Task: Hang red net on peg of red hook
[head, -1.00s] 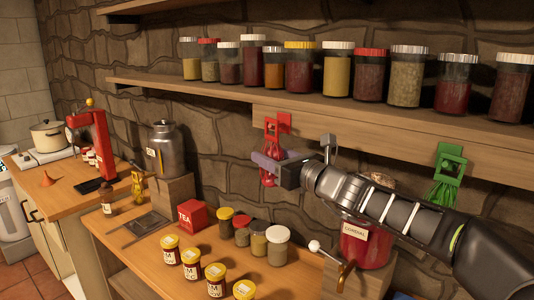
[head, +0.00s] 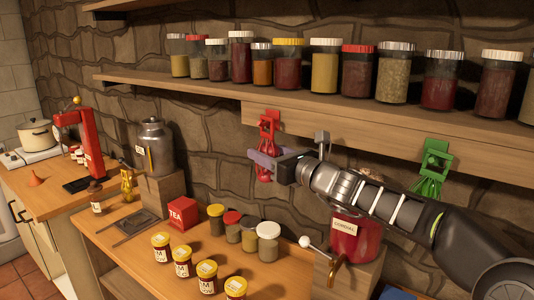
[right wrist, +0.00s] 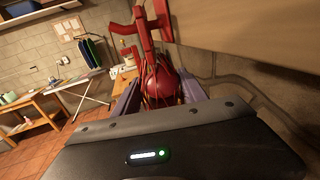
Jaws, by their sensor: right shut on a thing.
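The red hook (head: 270,120) is fixed to the wooden board under the shelf; it also shows at the top of the right wrist view (right wrist: 124,31). My right gripper (head: 261,160) is just below the hook and shut on the red net (head: 264,175). The net's red bulk sits between the fingers in the right wrist view (right wrist: 163,86). Its upper strands rise in front of the hook and overlap it. I cannot tell whether the net's loop is around the peg. My left gripper is not in view.
A green hook (head: 436,150) with a green net hangs farther right on the board. Jars line the shelf (head: 200,82) above. A large cordial jar (head: 352,240) stands below my right arm. A red tea tin (head: 181,213) and small jars stand on the counter.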

